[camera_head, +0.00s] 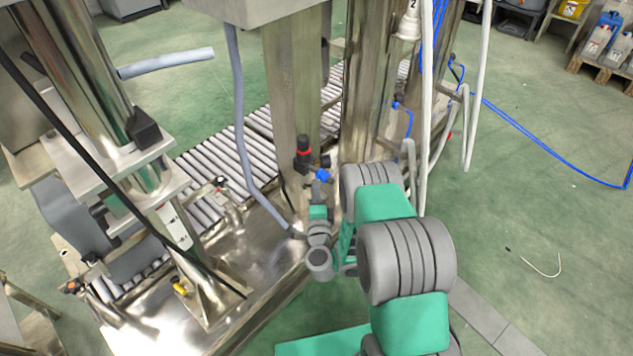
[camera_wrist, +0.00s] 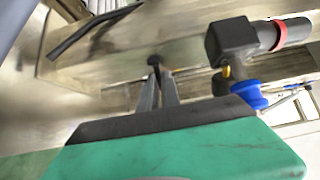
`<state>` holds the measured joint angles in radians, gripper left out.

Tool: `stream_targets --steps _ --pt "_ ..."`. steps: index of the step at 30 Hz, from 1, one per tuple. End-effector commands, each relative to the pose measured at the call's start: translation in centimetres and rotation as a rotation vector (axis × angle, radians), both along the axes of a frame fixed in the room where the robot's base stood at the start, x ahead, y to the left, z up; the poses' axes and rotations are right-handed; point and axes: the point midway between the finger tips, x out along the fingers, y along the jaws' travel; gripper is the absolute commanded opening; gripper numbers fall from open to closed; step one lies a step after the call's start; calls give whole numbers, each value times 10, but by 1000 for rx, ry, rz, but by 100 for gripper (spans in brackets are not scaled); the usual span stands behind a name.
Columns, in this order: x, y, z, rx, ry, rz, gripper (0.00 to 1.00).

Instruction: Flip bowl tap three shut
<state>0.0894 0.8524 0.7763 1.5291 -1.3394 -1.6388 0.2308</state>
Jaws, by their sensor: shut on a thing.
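My gripper (camera_wrist: 160,75) reaches toward a steel post in the wrist view, its two grey fingers close together. A small dark piece (camera_wrist: 155,61) sits at the fingertips, and the fingers are shut on it. It looks like a tap handle, but the blur and the fingers hide its shape. In the head view my gripper (camera_head: 319,191) is beside the front post, below a black fitting with a red ring (camera_head: 303,153). No label shows which tap is number three.
The black fitting with a red ring (camera_wrist: 278,36) and a blue connector (camera_wrist: 248,94) stand close to the right of my fingers. A grey hose (camera_head: 240,120) hangs left of the post. A roller conveyor (camera_head: 205,165) runs behind.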

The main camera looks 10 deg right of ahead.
Motion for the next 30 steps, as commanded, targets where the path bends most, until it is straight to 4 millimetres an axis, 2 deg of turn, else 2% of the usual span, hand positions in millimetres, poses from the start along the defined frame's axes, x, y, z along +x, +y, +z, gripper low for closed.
stream_targets --steps 10,25,26,27,30 --pt "-3 3 2 -1 0 -121 0" --pt "-3 2 1 1 -3 -142 0" --pt "-2 2 1 1 -3 -142 8" --pt "-3 2 1 1 -3 -141 11" --pt "-3 2 1 2 -2 -141 16"
